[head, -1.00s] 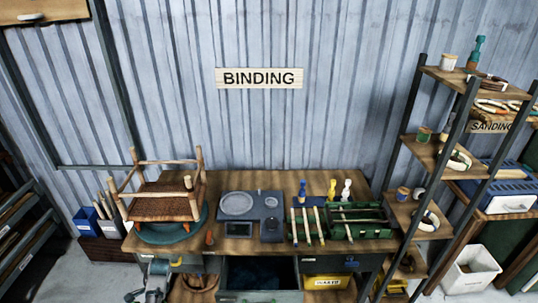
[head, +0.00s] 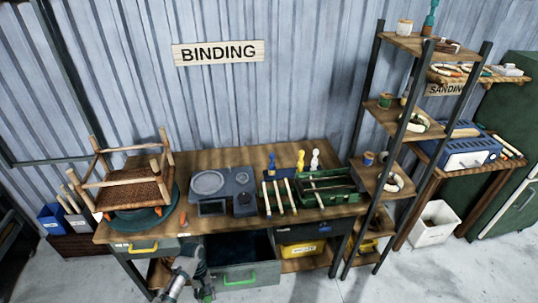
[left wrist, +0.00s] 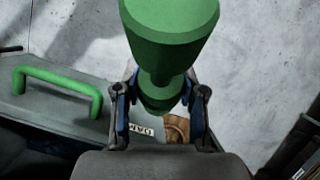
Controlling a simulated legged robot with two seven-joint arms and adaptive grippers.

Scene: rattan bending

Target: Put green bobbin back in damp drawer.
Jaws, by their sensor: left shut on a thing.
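The green bobbin (left wrist: 168,35) fills the top middle of the left wrist view, its narrow waist between the fingers. My left gripper (left wrist: 160,105) is shut on it. In the head view my left gripper (head: 204,285) is at the bottom, just left of the green handle, with the bobbin (head: 206,295) low at its tip. The damp drawer (head: 262,268) is pulled open under the bench, its inside dark. Its green handle (left wrist: 60,85) and part of its label (left wrist: 139,130) show in the left wrist view. The bobbin is outside the drawer, in front of it. My right gripper is out of view.
The bench top (head: 215,160) holds a chair frame (head: 135,185), a grey tool plate (head: 225,188) and a green rack (head: 325,190). A yellow bin (head: 300,250) sits right of the drawer. A tall shelf (head: 400,125) stands at the right. Floor in front is clear.

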